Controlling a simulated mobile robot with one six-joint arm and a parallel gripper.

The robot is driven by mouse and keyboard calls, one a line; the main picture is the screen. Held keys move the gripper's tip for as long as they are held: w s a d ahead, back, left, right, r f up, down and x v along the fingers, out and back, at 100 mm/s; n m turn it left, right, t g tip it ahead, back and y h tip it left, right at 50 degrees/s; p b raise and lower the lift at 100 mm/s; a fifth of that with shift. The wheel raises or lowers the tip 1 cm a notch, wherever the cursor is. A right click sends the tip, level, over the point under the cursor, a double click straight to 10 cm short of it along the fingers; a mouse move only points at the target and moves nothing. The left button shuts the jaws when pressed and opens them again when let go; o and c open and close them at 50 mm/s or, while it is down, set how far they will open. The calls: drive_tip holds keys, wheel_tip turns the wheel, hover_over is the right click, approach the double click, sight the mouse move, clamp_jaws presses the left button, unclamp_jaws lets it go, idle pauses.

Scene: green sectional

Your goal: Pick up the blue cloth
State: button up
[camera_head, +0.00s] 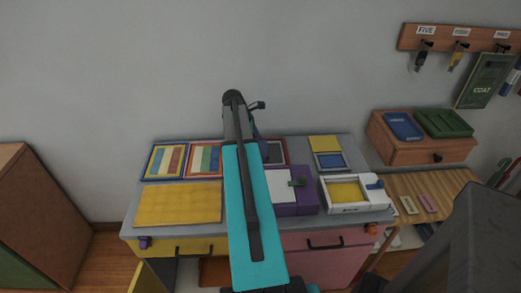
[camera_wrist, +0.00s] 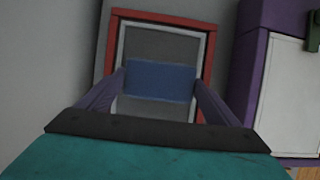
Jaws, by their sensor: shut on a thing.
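The blue cloth (camera_wrist: 162,78) shows in the wrist view as a flat blue rectangle between the two purple fingers of my gripper (camera_wrist: 161,88). My gripper is shut on it, with a finger at each side edge. Behind the cloth is a red-rimmed grey frame (camera_wrist: 207,50); I cannot tell whether the cloth still touches it. In the head view my arm hides the cloth and most of my gripper, and part of the red frame (camera_head: 284,152) shows right of the arm.
A purple box (camera_head: 308,203) and a white tray with a yellow inside (camera_head: 349,208) stand right of the arm. A yellow board (camera_head: 178,204) and striped panels lie left. A wooden box (camera_head: 437,150) bearing a blue and a green item stands at the right. The wall is close behind.

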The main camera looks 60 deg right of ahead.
drive_tip(key=shift+r, duration=0.15)
wheel_tip(320, 180, up, 10)
drive_tip(key=b, duration=0.1)
idle(0.6)
idle(0.4)
